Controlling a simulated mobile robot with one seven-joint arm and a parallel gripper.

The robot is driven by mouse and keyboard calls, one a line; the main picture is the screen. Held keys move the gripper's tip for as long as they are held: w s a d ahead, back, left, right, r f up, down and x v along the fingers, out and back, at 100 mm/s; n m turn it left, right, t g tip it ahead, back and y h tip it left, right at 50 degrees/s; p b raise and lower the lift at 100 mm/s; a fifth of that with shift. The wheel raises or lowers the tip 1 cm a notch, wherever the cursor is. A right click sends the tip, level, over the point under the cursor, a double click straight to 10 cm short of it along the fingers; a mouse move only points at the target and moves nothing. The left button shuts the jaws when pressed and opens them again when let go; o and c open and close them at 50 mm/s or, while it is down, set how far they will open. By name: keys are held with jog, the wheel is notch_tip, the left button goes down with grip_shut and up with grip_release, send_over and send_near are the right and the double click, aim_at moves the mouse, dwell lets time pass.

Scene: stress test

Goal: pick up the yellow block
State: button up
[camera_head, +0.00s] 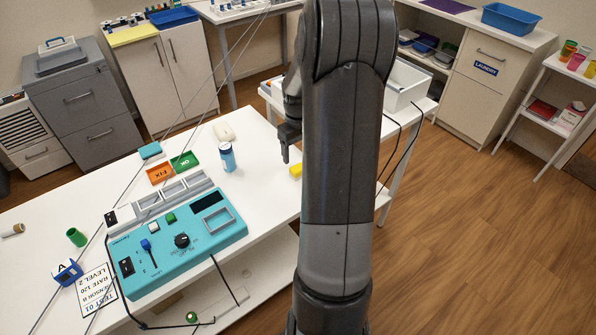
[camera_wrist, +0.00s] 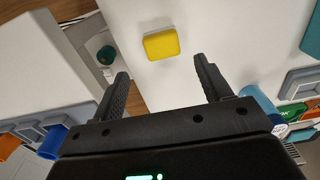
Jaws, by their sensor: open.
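The yellow block (camera_wrist: 162,44) lies on the white table in the wrist view, near the table's edge, ahead of the gap between my fingertips and apart from them. In the head view the yellow block (camera_head: 296,170) shows as a small patch at the left edge of my arm, which hides part of it. My gripper (camera_wrist: 162,78) is open and empty, with one finger on each side in the wrist view. In the head view my gripper (camera_head: 286,152) points down above the table, close to the block; my arm covers much of this area.
A blue and white can (camera_head: 227,157) stands left of the block. A white bin (camera_head: 404,88) stands behind my arm. The table around the block is clear.

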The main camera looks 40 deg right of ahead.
aim_at(298, 167)
jog(key=shift+f, duration=0.95)
jog(key=f, duration=0.4)
jog(key=shift+s+a, duration=0.25)
jog(key=shift+s, duration=0.1)
jog(key=shift+f, duration=0.65)
jog(key=shift+c, duration=0.3)
jog(key=c, duration=1)
jog(key=shift+r, duration=0.15)
